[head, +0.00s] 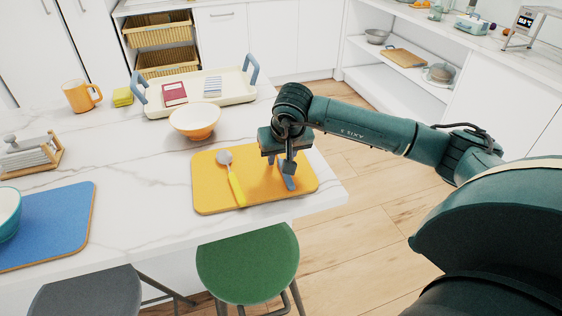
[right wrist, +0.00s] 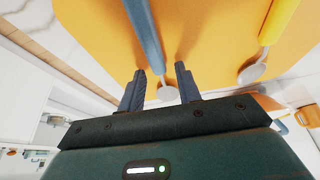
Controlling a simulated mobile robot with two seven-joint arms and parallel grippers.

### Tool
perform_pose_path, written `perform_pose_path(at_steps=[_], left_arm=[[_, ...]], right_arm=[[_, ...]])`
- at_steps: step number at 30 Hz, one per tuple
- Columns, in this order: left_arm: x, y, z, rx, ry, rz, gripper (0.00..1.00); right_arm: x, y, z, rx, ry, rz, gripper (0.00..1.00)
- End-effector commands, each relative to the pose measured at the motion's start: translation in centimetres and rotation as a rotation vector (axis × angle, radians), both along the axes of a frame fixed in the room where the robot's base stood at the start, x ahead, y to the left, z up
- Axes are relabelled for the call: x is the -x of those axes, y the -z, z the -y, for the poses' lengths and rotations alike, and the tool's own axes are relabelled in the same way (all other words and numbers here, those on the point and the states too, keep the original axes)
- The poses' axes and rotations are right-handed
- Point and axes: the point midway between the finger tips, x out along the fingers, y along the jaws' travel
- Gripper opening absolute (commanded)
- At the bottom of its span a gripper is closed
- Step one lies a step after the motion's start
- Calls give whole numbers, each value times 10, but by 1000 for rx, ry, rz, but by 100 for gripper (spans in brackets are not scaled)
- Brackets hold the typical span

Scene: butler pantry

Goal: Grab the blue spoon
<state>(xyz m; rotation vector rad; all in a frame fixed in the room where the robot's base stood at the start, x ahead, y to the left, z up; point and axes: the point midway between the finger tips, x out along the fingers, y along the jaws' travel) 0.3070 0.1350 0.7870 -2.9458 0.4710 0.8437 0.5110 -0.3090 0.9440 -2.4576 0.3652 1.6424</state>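The blue spoon (head: 289,183) lies on the yellow mat (head: 215,196) on the counter, partly hidden by my right gripper in the head view. In the right wrist view its blue handle (right wrist: 143,32) runs up the picture, and its metal bowl shows low, between the fingers. My right gripper (head: 289,168) points down over the mat at the spoon. Its two fingers (right wrist: 161,80) are apart, with a gap on both sides of the spoon. I cannot tell the exact height of the fingertips above the mat. My left gripper is not in view.
A yellow-handled spoon (head: 235,186) lies to the left on the same mat. An orange-and-white bowl (head: 195,122) and a tray (head: 239,94) stand behind. A blue mat (head: 50,228) lies at left. Green (head: 248,262) and grey stools stand in front.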

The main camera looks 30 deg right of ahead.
Motion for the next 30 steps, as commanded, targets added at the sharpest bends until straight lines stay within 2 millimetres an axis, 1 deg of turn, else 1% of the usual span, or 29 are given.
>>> perform_pose_path(at_steps=[1, 2, 12, 20, 23, 26, 30], left_arm=[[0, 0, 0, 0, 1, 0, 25], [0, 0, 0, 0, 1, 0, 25], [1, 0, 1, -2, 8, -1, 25], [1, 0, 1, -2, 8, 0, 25], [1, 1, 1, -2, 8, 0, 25], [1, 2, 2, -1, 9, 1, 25], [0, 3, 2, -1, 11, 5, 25]], right_arm=[[0, 0, 0, 0, 0, 0, 30], [0, 0, 0, 0, 0, 0, 27], [0, -1, 0, 0, 1, 0, 0], [0, -1, 0, 0, 1, 1, 0], [-1, -5, 0, 0, 1, 3, 0], [-1, -18, 0, 0, 1, 6, 0], [-1, -47, 0, -1, 0, 8, 0]])
